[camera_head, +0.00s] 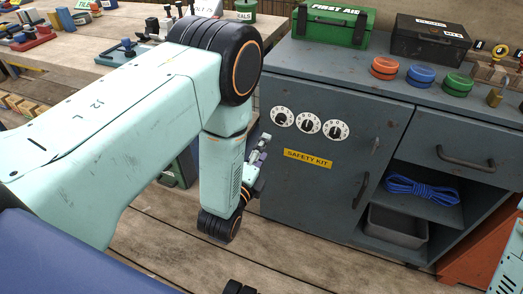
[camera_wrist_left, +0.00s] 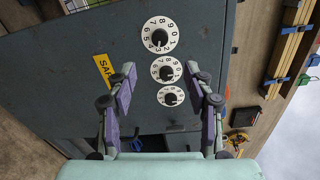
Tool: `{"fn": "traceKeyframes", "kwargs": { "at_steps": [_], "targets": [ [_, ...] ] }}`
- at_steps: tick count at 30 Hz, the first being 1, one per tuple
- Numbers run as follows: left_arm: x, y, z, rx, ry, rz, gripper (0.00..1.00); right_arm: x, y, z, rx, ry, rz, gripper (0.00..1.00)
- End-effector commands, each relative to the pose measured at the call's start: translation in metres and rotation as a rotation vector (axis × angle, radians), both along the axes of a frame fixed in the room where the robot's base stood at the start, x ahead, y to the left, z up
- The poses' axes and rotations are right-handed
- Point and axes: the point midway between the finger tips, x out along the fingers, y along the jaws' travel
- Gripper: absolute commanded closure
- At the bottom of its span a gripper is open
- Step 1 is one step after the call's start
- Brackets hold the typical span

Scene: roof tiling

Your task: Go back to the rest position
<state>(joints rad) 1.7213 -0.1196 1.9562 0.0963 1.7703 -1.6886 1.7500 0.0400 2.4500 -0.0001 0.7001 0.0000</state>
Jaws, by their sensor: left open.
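My left arm crosses the head view from the left, and its gripper (camera_head: 258,158) is in front of the grey cabinet (camera_head: 330,205), left of the yellow safety kit label (camera_head: 308,158). The gripper is partly hidden by my wrist. In the left wrist view its two purple-padded fingers (camera_wrist_left: 164,82) stand wide apart with nothing between them. Beyond them are the cabinet's three white number dials (camera_wrist_left: 166,68), which also show in the head view (camera_head: 308,122). The cabinet door appears shut. I cannot make out my right gripper.
On the cabinet top are a green first aid box (camera_head: 333,22), a black box (camera_head: 430,40) and red, blue and green round containers (camera_head: 421,75). A blue rope (camera_head: 422,189) and a grey bin (camera_head: 396,225) sit in the open shelves. A cluttered workbench (camera_head: 75,50) stands at the left.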

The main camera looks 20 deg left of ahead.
Motion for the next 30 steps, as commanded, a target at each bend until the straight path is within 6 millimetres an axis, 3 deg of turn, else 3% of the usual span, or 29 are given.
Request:
{"fn": "traceKeyframes", "kwargs": {
  "at_steps": [11,14,17,23,26,30],
  "targets": [
    [0.0,0.0,-0.004,-0.079,0.019,0.003,0.48,0.0,0.0,0.0,0.0,0.0,0.0,0.6],
    [-0.004,0.0,-0.022,-0.237,0.105,0.02,0.48,0.0,0.0,0.0,0.0,0.0,0.0,0.6],
    [-0.021,0.002,-0.052,-0.44,0.257,0.071,0.48,0.0,0.0,0.0,0.0,0.0,0.0,0.6],
    [-0.084,0.012,-0.11,-0.827,0.581,0.304,0.48,0.0,0.0,0.002,0.0,0.0,0.0,0.6],
    [-0.13,0.019,-0.133,-1.001,0.731,0.49,0.48,0.0,0.0,0.005,0.0,0.0,0.0,0.6],
    [-0.211,0.028,-0.151,-1.207,0.914,0.832,0.48,0.0,0.0,0.009,0.0,0.0,0.0,0.6]
  ]
}}
